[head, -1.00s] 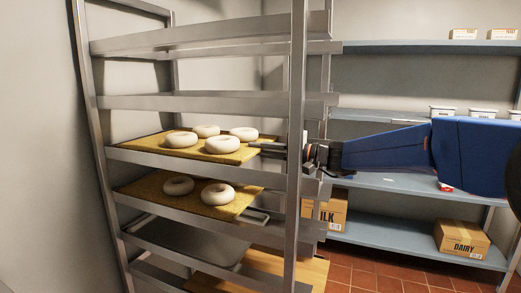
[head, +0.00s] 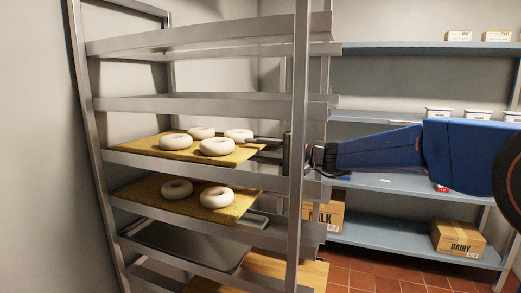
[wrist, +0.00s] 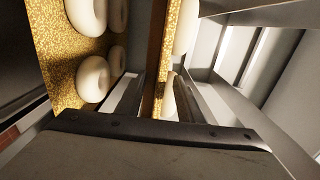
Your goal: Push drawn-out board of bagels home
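The upper yellow board (head: 150,149) carries several pale bagels (head: 217,147) on a middle level of the metal rack (head: 107,170). A lower yellow board (head: 145,190) has two bagels showing in the head view; the rest of it is hidden beneath the upper one. My gripper (head: 262,145) reaches in from the right, at the upper board's right end, partly behind the rack's front post. In the wrist view the upper board (wrist: 158,70) shows edge-on, just beyond the dark gripper body. The lower board (wrist: 60,45) lies left there. The finger gap is unclear, as is any contact.
The front post (head: 300,120) stands close by my gripper. A grey tray (head: 185,245) sits lower in the rack. Blue shelving (head: 400,232) at the back right holds cartons, including a dairy box (head: 459,238). Tiled floor shows at the lower right.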

